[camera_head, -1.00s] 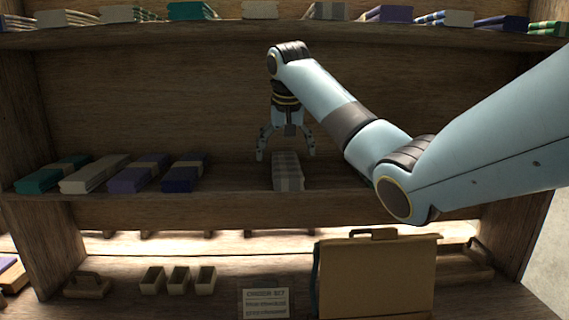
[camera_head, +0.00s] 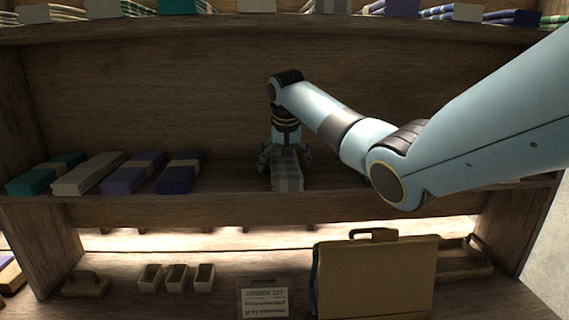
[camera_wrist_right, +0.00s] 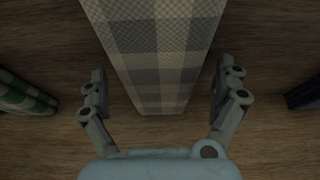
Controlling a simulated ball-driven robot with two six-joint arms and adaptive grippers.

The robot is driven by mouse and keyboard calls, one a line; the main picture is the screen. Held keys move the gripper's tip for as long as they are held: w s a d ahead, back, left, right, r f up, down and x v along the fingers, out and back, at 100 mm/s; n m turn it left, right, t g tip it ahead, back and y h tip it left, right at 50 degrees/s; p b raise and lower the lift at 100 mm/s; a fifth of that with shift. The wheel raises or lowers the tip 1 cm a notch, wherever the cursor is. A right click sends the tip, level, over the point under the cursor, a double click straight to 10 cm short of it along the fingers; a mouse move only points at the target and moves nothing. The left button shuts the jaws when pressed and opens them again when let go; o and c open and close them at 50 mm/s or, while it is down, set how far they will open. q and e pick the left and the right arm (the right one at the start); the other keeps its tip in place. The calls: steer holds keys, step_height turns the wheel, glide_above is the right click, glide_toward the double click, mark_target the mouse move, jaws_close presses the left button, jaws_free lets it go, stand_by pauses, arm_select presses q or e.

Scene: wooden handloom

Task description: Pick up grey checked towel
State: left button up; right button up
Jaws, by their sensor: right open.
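The grey checked towel (camera_head: 287,172) lies folded on the middle shelf, its short end toward the front edge. In the right wrist view the towel (camera_wrist_right: 160,50) runs between the two fingers, with a gap on each side. My right gripper (camera_head: 284,160) is lowered over the back part of the towel, its fingers on either side of it. In the wrist view the right gripper (camera_wrist_right: 160,92) is open and grips nothing. My left gripper is not in view.
Several folded textiles (camera_head: 122,175) lie left of the towel on the same shelf (camera_head: 232,183). In the wrist view a green checked cloth (camera_wrist_right: 24,95) is at left and a dark item (camera_wrist_right: 303,93) at right. Below stand a tan case (camera_head: 376,280) and a small sign (camera_head: 264,302).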

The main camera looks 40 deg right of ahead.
steer(key=c, duration=1.2)
steer(key=shift+c, duration=0.6)
steer(key=shift+r, duration=0.1)
